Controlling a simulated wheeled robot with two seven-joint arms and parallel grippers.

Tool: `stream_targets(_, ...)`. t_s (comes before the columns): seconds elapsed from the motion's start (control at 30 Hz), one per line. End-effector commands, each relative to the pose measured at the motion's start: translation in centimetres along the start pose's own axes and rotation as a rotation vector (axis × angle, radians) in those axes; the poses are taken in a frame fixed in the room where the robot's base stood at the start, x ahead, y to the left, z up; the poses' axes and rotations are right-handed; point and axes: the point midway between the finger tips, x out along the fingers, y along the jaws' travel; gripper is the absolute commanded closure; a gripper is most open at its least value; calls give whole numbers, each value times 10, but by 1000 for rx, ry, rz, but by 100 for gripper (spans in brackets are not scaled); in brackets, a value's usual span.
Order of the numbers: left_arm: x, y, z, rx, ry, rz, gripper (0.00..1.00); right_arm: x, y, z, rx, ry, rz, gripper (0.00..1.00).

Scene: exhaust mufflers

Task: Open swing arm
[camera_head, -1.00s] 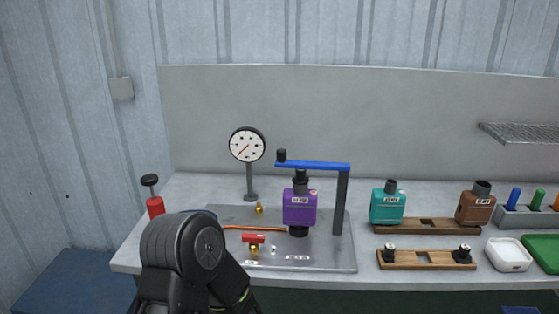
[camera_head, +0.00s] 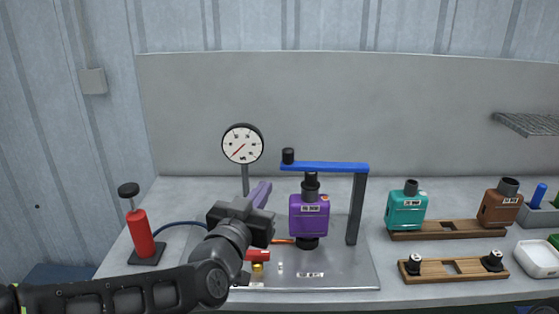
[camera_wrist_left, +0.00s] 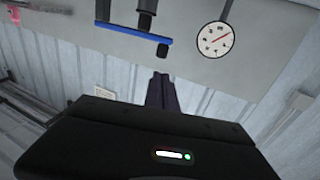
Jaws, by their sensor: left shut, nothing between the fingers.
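The blue swing arm (camera_head: 325,167) reaches left from the top of a dark grey post (camera_head: 355,208), with a black knob (camera_head: 288,155) at its free end. Below it a purple muffler (camera_head: 309,214) stands upright on a dark fitting. My left gripper (camera_head: 262,190) is shut and empty, left of the muffler and apart from it, below the knob's height. In the left wrist view the shut fingers (camera_wrist_left: 160,90) show, with the blue arm (camera_wrist_left: 136,34) beyond them, apart. My right gripper is not in view.
A pressure gauge (camera_head: 242,145) stands behind my left gripper. A red pump (camera_head: 142,234) is at the left. A red-handled valve (camera_head: 257,255) sits on the metal plate (camera_head: 345,277). Teal (camera_head: 406,206) and brown (camera_head: 499,204) mufflers stand at the right on a wooden rack.

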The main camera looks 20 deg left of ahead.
Motion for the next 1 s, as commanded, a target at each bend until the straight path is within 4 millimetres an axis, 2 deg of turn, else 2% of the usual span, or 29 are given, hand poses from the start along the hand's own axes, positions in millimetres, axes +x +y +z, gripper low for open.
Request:
stream_targets(0.27, 4, 0, 1, -1, -2, 0, 100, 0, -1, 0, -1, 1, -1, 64)
stream_targets(0.43, 19, 0, 0, -2, -3, 0, 100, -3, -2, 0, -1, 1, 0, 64)
stream_targets(1.0, 123, 0, -1, -1, -3, 0, 100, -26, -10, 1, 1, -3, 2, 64)
